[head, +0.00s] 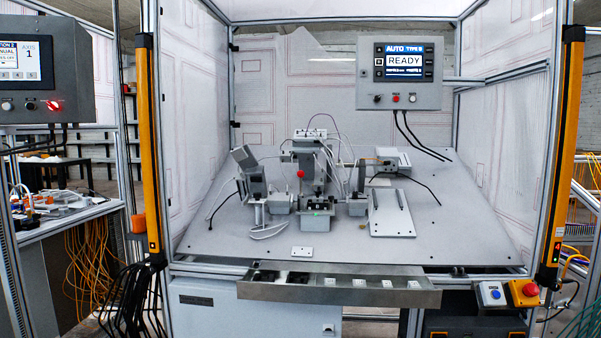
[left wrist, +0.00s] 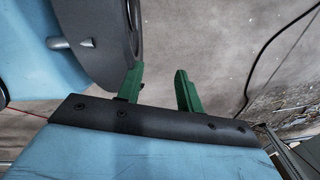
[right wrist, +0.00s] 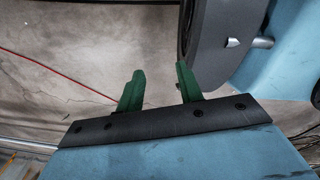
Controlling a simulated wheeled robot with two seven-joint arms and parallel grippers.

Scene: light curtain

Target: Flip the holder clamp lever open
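In the head view, the holder (head: 316,218) stands near the front middle of the grey work plate, with a dark top and a small green light on its face. Its clamp lever is too small to make out, and I cannot tell its position. A red knob (head: 300,174) shows on the machine just above and behind it. My left gripper (left wrist: 158,85) shows only in the left wrist view, its green fingers apart with nothing between them. My right gripper (right wrist: 157,82) shows only in the right wrist view, also apart and empty. Both are over bare floor, away from the holder.
A metal tray (head: 385,297) with small parts runs along the front edge. Orange light-curtain posts (head: 149,145) and (head: 564,150) flank the opening. A screen (head: 404,62) reads READY.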

